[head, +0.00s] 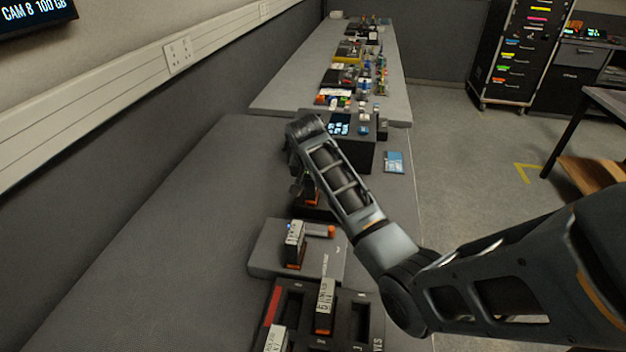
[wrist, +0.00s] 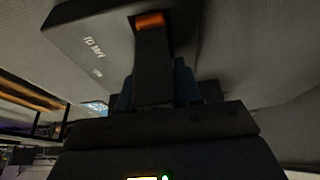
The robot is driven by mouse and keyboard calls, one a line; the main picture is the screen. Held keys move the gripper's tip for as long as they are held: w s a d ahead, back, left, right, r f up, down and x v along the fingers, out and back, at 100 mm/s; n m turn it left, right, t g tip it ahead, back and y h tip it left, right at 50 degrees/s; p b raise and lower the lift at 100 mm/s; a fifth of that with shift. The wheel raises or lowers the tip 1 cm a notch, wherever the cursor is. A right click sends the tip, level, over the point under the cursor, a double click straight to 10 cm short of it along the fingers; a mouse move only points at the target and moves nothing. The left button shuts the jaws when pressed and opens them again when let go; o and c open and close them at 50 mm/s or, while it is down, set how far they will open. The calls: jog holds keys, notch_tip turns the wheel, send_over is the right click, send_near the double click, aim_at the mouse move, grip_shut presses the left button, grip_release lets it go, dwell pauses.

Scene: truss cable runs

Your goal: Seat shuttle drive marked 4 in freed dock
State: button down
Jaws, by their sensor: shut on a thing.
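My gripper (head: 299,187) is shut on a dark drive (head: 311,193) with an orange end, just behind the grey dock block. The drive is partly hidden by my gripper and arm. In the wrist view the held drive (wrist: 153,65) runs away from the jaws, its orange end (wrist: 150,20) by a dark box face with pale lettering. I cannot read a number on it, nor tell whether it touches that box. Another drive (head: 295,243) stands upright on the grey dock block (head: 265,262), with an orange-ended piece (head: 325,232) beside it.
A dark slotted tray (head: 362,295) in front holds upright drives (head: 325,305) and has empty slots. A black box with a lit screen (head: 340,125) stands behind my gripper, a blue card (head: 394,161) to its right. The bench's left side is clear.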

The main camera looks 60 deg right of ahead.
dwell(0.3)
jog(key=shift+c, duration=1.8)
grip_release()
jog(key=shift+r, duration=3.75)
